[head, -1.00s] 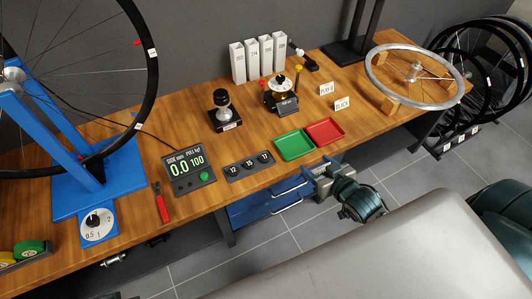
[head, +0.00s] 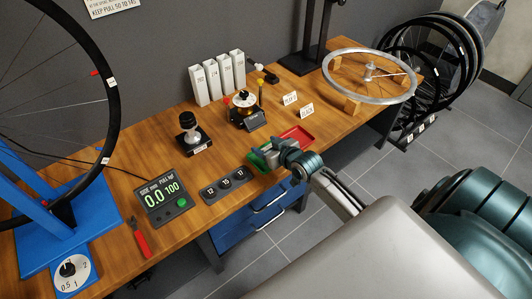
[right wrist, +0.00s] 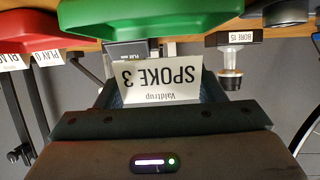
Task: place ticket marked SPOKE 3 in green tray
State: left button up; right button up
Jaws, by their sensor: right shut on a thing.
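A white ticket (right wrist: 160,82) marked SPOKE 3 shows upside down in the right wrist view, between the fingers of my right gripper. My right gripper (head: 278,150) is shut on this ticket. In the head view it hangs over the green tray (head: 256,162) and hides part of it, and I cannot make out the ticket there. The green tray also shows in the right wrist view (right wrist: 150,22), close to the ticket. I cannot tell whether ticket and tray touch. My left gripper is not in view.
The red tray (head: 302,135) sits right beside the green one. A panel marked 12, 15, 17 (head: 224,184) lies left of the green tray. Two standing cards (head: 306,110), a black dial device (head: 245,108) and a small black stand (head: 189,135) are behind.

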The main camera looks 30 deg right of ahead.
jog(key=shift+w, duration=0.35)
jog(key=shift+f, duration=0.2)
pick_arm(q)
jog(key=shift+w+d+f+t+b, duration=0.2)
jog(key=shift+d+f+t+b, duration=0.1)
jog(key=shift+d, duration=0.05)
pick_arm(e)
jog(key=shift+f, duration=1.55)
jog(key=shift+f, duration=0.15)
jog(key=o, duration=0.6)
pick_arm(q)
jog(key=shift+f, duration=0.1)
pick_arm(e)
jog(key=shift+o, duration=0.2)
